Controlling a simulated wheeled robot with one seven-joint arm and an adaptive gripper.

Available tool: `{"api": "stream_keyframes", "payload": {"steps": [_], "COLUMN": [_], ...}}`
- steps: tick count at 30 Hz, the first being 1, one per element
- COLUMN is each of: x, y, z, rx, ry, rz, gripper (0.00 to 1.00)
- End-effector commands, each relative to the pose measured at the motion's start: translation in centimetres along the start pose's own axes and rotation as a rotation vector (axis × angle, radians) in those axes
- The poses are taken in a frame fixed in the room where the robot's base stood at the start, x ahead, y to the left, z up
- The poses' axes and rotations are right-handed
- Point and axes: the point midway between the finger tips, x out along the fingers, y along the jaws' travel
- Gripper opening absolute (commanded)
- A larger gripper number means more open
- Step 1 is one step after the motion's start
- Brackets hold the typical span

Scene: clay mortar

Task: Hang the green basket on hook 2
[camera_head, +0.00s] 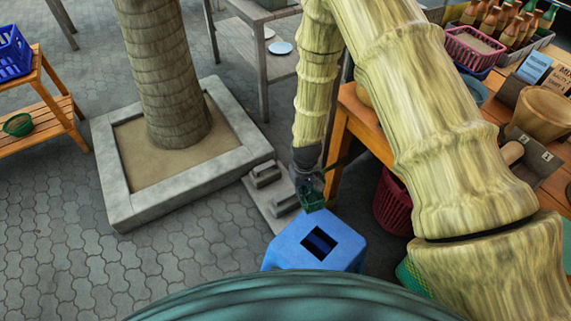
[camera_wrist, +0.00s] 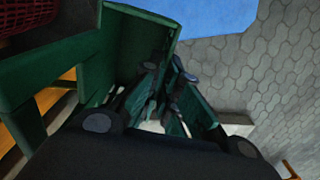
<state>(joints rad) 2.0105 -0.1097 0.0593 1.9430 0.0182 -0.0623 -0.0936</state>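A small green mesh basket (camera_head: 18,124) sits on the lower shelf of the wooden stand at the far left in the head view. A second green mesh item (camera_head: 412,278) shows at lower right, mostly hidden behind my arm. My gripper (camera_head: 312,200) points down just above the back edge of the blue stool, far right of the small basket. In the wrist view my dark green fingers (camera_wrist: 168,92) come close together at the tips. Overlapping green panels hide whether they are shut, and I see no basket between them. I cannot make out hook 2.
The blue stool (camera_head: 290,244) stands below my gripper. A stone-edged planter (camera_head: 116,190) with a trunk is at left. The wooden stand (camera_head: 62,108) holds a blue crate (camera_head: 10,55). A dark red basket (camera_head: 393,207) is beside the table (camera_head: 368,118). Paving at lower left is free.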

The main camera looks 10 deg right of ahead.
Motion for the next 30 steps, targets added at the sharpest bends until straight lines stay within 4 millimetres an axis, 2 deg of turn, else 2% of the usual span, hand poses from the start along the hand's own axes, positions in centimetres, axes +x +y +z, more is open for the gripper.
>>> {"api": "stream_keyframes", "payload": {"steps": [1, 6, 12, 18, 30], "x": [0.5, -0.4, -1.9, -2.8, -2.8], "y": [-0.2, -1.3, -2.3, -2.7, -1.6], "z": [-1.7, -6.2, -9.9, -11.4, -11.8], "rx": [-0.044, -0.196, -0.332, -0.393, -0.398], "ry": [0.007, 0.007, 0.004, 0.0, -0.001], "rz": [0.0, 0.005, 0.018, 0.025, 0.026], "gripper": [0.0, 0.0, 0.0, 0.0, 0.0]}}
